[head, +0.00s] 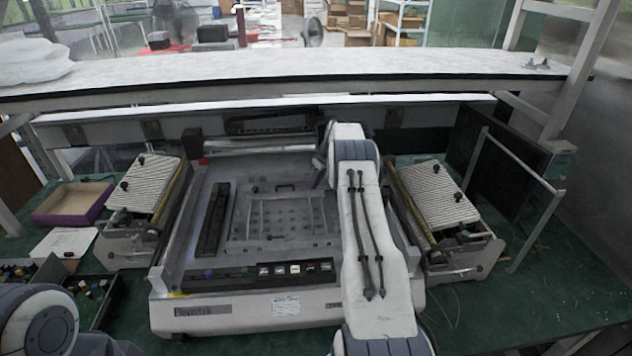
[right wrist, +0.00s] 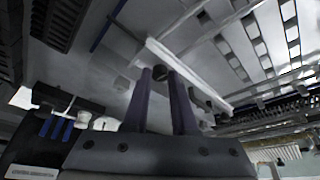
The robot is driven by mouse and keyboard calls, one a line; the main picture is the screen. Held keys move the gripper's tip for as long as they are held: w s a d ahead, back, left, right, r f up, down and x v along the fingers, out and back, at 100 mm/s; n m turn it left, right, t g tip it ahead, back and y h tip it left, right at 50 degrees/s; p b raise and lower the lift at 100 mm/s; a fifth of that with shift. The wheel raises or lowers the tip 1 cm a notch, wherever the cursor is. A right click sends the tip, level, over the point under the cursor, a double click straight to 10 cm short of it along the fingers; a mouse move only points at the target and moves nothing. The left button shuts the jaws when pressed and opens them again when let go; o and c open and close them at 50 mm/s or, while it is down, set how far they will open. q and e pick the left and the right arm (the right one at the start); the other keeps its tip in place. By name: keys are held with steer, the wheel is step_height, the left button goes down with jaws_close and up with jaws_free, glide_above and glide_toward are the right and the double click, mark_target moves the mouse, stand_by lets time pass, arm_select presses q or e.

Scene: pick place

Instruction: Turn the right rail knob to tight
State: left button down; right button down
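In the right wrist view, a pale rail (right wrist: 215,97) runs diagonally past my fingertips. A small dark knob (right wrist: 159,73) shows at the gap between the two fingertips of my right gripper (right wrist: 160,76). The fingers are apart; I cannot tell whether they press on the knob or only stand around it. The knob's tight or loose setting cannot be read. In the head view, my right gripper (head: 319,174) points down over the right part of the grey printer machine (head: 240,312), and my arm hides that side and the knob. My left gripper is out of view.
A striped feeder tray (head: 437,190) stands right of the machine, another (head: 147,181) left of it. A shelf (head: 300,67) crosses behind. A purple-sided box (head: 72,203) and small parts lie at left. The green table's front right (head: 530,300) is clear.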

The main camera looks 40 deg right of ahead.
steer(key=shift+a+f+m+h+b, duration=0.2)
steer(key=shift+m+h+b, duration=0.2)
steer(key=shift+m+b, duration=0.75)
steer(key=shift+r+m+h+b, duration=0.1)
steer(key=shift+m+h+b, duration=0.3)
steer(key=shift+m, duration=0.35)
steer(key=shift+r+m, duration=0.1)
steer(key=shift+m, duration=0.5)
steer(key=c, duration=0.7)
jaws_free()
